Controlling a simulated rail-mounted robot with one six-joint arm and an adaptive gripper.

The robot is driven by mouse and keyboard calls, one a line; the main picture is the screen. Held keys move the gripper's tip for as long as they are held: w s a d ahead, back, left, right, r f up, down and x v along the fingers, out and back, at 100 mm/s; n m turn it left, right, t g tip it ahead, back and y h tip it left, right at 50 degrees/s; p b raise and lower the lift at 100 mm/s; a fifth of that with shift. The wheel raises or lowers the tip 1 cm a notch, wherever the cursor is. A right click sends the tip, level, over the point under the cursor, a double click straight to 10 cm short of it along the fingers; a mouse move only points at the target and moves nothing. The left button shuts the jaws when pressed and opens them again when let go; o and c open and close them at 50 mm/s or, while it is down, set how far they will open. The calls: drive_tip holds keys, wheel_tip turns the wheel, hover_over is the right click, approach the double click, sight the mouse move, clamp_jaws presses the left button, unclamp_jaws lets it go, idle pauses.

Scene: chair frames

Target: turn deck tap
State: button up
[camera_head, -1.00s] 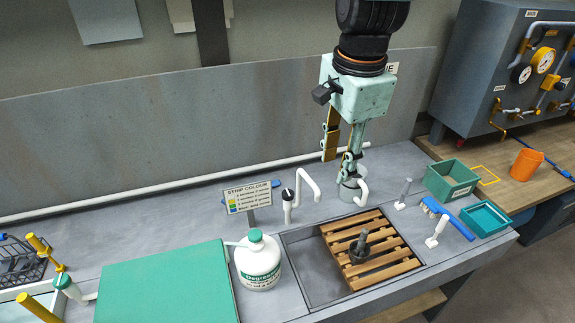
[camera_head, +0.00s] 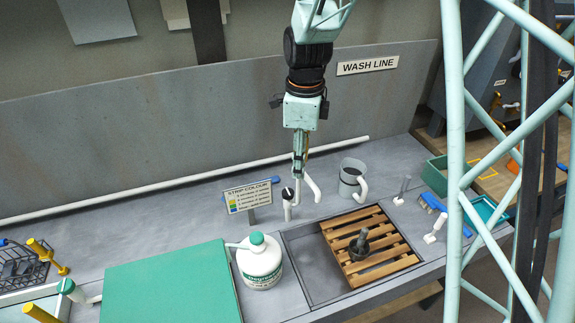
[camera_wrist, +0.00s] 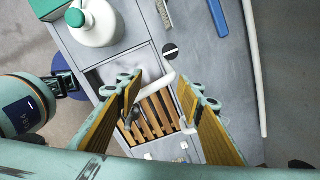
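The deck tap has a white bent spout (camera_head: 314,190) and a short post with a black-and-white top (camera_head: 288,197), standing behind the sink. My gripper (camera_head: 299,176) points down at the tap and overlaps part of its spout in the head view. In the wrist view my gripper (camera_wrist: 160,88) is open, its yellow-padded fingers spread wide. The spout (camera_wrist: 166,79) shows between the fingers, and the tap's round top (camera_wrist: 170,50) lies just beyond them. I cannot tell whether a finger touches the spout.
A grey jug (camera_head: 349,172) with a white handle stands right of the tap. The strip colour sign (camera_head: 248,195) stands close on the left. A white degreaser bottle (camera_head: 259,263) stands by the sink, which holds a wooden slatted rack (camera_head: 385,268). My mint lattice hides the right side.

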sight(288, 191)
drive_tip(key=w+a+f+m, duration=0.1)
drive_tip(key=f, duration=0.1)
drive_tip(key=w+a+f+m+p, duration=0.1)
drive_tip(key=f, duration=0.1)
drive_tip(key=w+a+f+m, duration=0.1)
drive_tip(key=f, duration=0.1)
drive_tip(key=shift+w+a+f+g, duration=0.15)
drive_tip(key=shift+w+a+g, duration=0.1)
drive_tip(key=shift+w+g, duration=0.05)
drive_tip(key=shift+f, duration=0.15)
drive_tip(key=shift+f+b, duration=1.6)
drive_tip(key=shift+f, duration=2.8)
drive_tip(key=shift+r, duration=0.1)
drive_tip(key=c, duration=0.5)
